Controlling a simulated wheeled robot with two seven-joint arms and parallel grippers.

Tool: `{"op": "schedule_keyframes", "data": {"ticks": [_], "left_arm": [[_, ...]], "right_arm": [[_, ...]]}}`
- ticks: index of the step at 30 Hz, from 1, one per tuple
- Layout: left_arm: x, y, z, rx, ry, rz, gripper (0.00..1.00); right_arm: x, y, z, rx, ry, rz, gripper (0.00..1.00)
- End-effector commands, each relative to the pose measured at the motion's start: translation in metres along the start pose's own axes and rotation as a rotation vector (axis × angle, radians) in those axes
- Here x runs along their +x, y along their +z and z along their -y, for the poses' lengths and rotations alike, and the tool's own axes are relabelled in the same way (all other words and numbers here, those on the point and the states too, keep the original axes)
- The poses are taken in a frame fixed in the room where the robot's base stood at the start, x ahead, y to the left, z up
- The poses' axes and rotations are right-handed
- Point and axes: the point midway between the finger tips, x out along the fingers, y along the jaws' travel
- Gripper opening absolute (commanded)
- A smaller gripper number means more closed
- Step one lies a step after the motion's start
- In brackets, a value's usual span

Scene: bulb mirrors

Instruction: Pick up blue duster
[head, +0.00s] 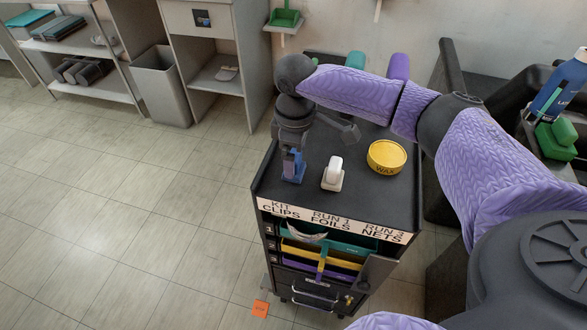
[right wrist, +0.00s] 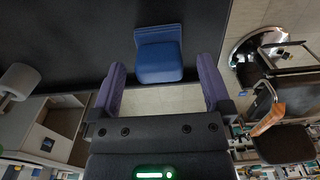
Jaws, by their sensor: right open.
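The blue duster (head: 296,179) stands on the black cart top near its left edge, partly hidden by my gripper. In the right wrist view the blue duster (right wrist: 158,58) lies between and just beyond the fingertips, with clear gaps to both purple fingers. My right gripper (head: 291,160) points down right over it, open and empty; it also shows in the right wrist view (right wrist: 162,75). From these views I cannot tell whether the fingers reach down around its sides. My left gripper is not in view.
A white object (head: 333,175) and a yellow wax tin (head: 387,156) stand to the right on the cart top. The cart's labelled front (head: 325,219) has several drawers below. A grey bin (head: 162,88) and shelves stand behind left. Floor to the left is clear.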

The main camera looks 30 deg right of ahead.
Motion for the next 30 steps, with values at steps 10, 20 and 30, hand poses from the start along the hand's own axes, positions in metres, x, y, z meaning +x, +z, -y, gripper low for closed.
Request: {"op": "schedule_keyframes", "data": {"ticks": [10,20,30], "left_arm": [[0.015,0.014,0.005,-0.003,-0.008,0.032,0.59],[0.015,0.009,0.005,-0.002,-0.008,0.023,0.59],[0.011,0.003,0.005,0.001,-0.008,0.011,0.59]], "right_arm": [[0.031,-0.002,-0.001,-0.001,0.001,0.000,1.00],[0.031,-0.002,-0.001,-0.001,0.001,-0.001,0.30],[0.022,-0.002,-0.001,-0.001,0.002,-0.003,0.14]]}}
